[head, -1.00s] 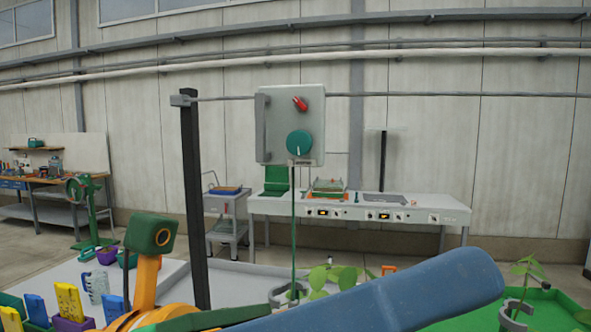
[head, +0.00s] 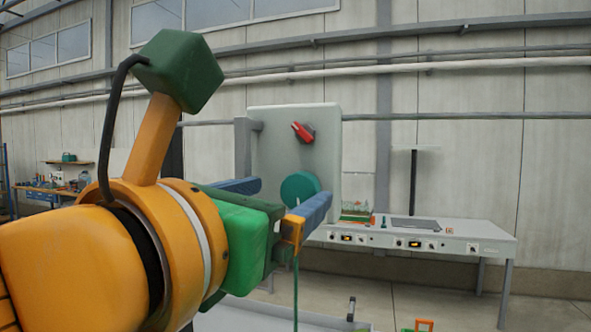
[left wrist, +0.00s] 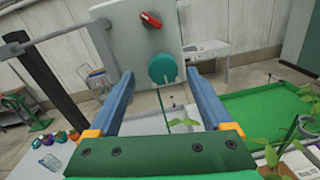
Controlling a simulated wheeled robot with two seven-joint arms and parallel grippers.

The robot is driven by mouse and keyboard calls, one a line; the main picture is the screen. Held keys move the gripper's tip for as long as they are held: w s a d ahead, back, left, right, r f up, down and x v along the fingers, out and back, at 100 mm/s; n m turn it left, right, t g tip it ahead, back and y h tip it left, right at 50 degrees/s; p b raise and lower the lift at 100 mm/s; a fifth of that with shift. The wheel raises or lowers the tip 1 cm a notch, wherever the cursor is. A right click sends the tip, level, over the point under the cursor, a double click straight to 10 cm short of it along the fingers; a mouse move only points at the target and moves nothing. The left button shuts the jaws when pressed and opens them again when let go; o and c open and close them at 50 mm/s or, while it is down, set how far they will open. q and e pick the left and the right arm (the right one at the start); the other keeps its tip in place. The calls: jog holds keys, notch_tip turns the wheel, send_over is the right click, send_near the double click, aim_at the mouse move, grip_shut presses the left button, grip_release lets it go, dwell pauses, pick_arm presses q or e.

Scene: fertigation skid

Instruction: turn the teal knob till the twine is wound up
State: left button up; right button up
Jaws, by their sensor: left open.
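The round teal knob (head: 298,187) sits on the front of a pale grey box (head: 320,160), and it also shows in the left wrist view (left wrist: 162,68). My left gripper (head: 293,192) is open, its two blue fingers pointing at the knob. In the left wrist view the knob appears between the fingertips (left wrist: 160,76); I cannot tell whether they reach around it or stop short. In the head view the near finger covers the knob's lower right. My right gripper is out of view.
A red knob (head: 303,132) sits above the teal one on the box. A grey workbench (head: 465,238) stands behind at the right. In the left wrist view, a dark post (left wrist: 48,85) stands left and a green tray (left wrist: 262,112) lies right, with leafy plants nearby.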

aim_at(297, 191)
pick_arm(q)
jog(key=shift+w+r+p, duration=0.1)
jog(key=shift+r+p, duration=0.3)
jog(key=shift+r, duration=0.1)
jog(key=shift+w+d+f, duration=0.1)
jog(key=shift+w+d, duration=0.1)
jog(key=shift+w, duration=0.05)
jog(key=shift+w+d+f, duration=0.25)
jog(key=shift+w+d, duration=0.1)
jog(key=shift+w, duration=0.3)
jog(key=shift+w+d+f, duration=0.25)
jog(key=shift+w+d, duration=0.05)
jog(key=shift+w, duration=0.3)
jog(key=shift+c, duration=1.2)
jog(key=shift+s+a, duration=0.15)
jog(key=shift+s, duration=0.05)
jog(key=c, duration=0.7)
jog(key=shift+r, duration=0.1)
grip_shut()
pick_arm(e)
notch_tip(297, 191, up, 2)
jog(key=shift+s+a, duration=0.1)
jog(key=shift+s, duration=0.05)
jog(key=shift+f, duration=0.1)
